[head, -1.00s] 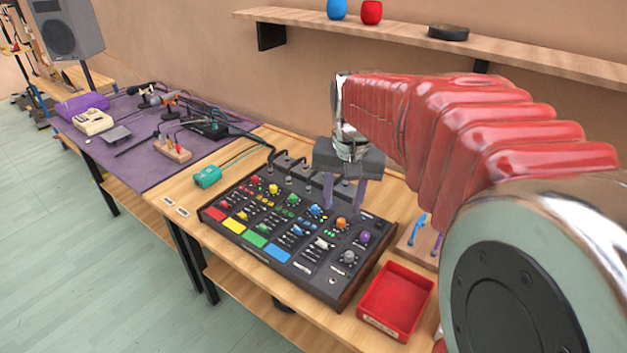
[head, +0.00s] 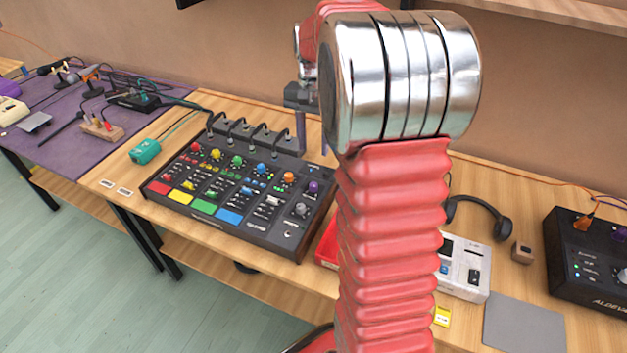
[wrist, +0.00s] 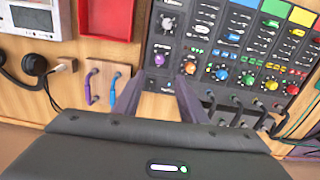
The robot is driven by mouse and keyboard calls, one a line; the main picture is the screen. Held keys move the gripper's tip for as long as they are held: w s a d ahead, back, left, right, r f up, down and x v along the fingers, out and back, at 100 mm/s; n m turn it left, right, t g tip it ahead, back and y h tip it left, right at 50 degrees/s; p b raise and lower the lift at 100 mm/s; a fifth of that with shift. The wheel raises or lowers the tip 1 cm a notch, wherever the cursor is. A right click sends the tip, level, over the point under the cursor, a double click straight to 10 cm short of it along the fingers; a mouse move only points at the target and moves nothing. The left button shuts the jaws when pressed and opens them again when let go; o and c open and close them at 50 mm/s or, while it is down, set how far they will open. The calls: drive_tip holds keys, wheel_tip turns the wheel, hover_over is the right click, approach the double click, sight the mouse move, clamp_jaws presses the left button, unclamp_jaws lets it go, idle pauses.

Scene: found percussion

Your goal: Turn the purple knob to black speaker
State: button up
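The black mixer (head: 262,212) lies on the wooden table, with rows of coloured knobs and pads. Its purple knob (head: 313,187) is at the right end of the knob row. The purple knob also shows in the wrist view (wrist: 159,60), just beyond my fingertips, with a grey knob above it. My gripper (wrist: 168,85) is open and empty, with a gap between its two fingers. In the head view, my arm partly hides it behind the mixer's right side. I cannot tell its height above the table. The grey speaker seen earlier is out of view now.
Several black boxes with cables (head: 258,140) stand behind the mixer. A red tray (wrist: 105,18) and a wooden block with purple and blue plugs (wrist: 105,85) lie beside it. Headphones (head: 500,228) and another black device (head: 590,262) are farther right. A shelf edge hangs above.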

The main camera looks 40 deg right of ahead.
sight(313, 184)
drive_tip(key=shift+f, duration=0.1)
wheel_tip(313, 184, down, 14)
drive_tip(key=shift+r, duration=0.2)
idle(0.5)
clamp_jaws()
idle(0.4)
